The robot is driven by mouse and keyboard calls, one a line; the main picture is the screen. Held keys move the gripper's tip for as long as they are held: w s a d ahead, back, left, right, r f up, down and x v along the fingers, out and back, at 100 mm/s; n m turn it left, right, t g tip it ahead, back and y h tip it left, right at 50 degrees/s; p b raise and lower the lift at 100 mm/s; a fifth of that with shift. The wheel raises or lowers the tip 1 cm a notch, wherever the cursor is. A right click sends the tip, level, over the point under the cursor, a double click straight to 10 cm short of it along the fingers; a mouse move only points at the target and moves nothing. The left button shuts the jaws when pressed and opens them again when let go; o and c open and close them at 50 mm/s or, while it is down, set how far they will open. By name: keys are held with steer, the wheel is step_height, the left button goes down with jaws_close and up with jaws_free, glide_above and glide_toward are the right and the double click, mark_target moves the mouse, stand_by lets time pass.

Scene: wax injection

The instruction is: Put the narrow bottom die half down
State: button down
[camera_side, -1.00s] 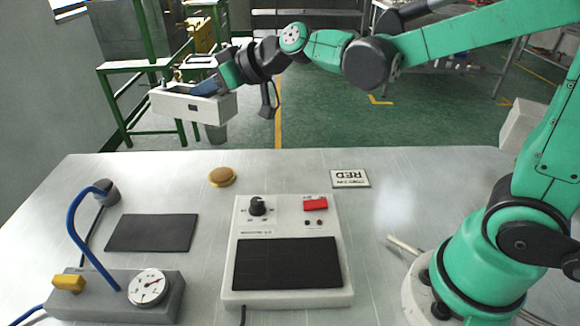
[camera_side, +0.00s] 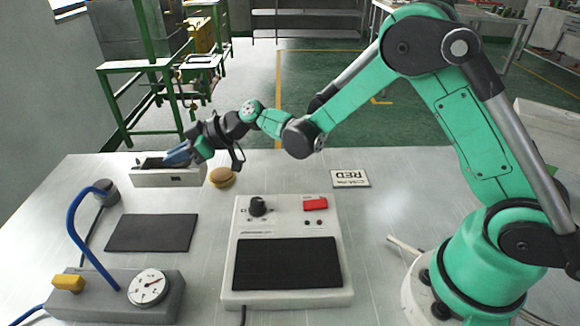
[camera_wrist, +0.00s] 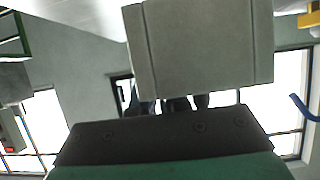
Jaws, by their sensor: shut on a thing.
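The narrow bottom die half (camera_side: 168,178) is a pale grey, long block with a dark hollow in its top. It is low at the table's far left edge in the side view, roughly level; I cannot tell if it touches the table. My gripper (camera_side: 177,158) is shut on it from above and to the right. In the wrist view the die half (camera_wrist: 205,45) fills the upper middle, and the dark fingertips (camera_wrist: 180,104) of my gripper reach its lower edge, partly hidden by it.
A round brown-topped puck (camera_side: 222,177) sits close right of the die half. A black mat (camera_side: 151,233), a gauge unit (camera_side: 115,297) with a blue hose and a hot-plate controller (camera_side: 288,255) lie nearer.

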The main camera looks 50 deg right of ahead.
mark_target(190, 196)
steer(key=shift+f, duration=3.35)
steer(key=c, duration=0.9)
jaws_free()
steer(key=shift+f, duration=0.1)
